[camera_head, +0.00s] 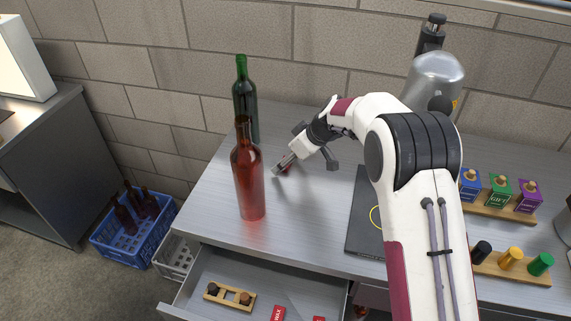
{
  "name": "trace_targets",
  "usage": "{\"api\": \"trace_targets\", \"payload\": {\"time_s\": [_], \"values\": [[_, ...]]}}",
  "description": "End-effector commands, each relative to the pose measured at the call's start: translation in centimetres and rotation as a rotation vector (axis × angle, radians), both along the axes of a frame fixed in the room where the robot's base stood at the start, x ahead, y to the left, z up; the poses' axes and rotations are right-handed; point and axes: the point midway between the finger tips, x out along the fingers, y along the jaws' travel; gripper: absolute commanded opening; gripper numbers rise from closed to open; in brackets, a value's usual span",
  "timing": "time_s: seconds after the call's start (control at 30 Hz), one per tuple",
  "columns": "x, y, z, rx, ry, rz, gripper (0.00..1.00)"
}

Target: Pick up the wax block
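My gripper (281,168) is low over the grey worktop (316,222), to the right of the two bottles. A small patch of red (287,171) shows at its fingertips; it is too small to tell whether this is a wax block or whether the fingers are closed on it. In the open drawer (215,270) at the front lie a red block with white marks (278,314) and part of a second red block (318,319), cut off by the picture's lower edge. The marks are too small to read surely.
A red bottle (249,180) and a green bottle (244,98) stand left of my gripper. A dark mat (361,228) lies right, partly behind my arm. A metal tank (434,75) and wooden racks (510,268) stand farther right. A wooden holder (229,296) lies in the drawer.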

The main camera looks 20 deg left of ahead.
Motion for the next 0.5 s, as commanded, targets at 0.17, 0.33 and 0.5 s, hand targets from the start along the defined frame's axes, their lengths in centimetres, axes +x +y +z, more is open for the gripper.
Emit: {"api": "trace_targets", "payload": {"time_s": [0.17, 0.33, 0.5], "values": [[-0.01, -0.01, 0.02, 0.000, 0.000, 0.000, 0.58], [-0.01, -0.01, 0.02, 0.000, 0.000, 0.000, 0.24], [-0.02, -0.01, 0.03, 0.000, 0.000, 0.000, 0.24]]}}
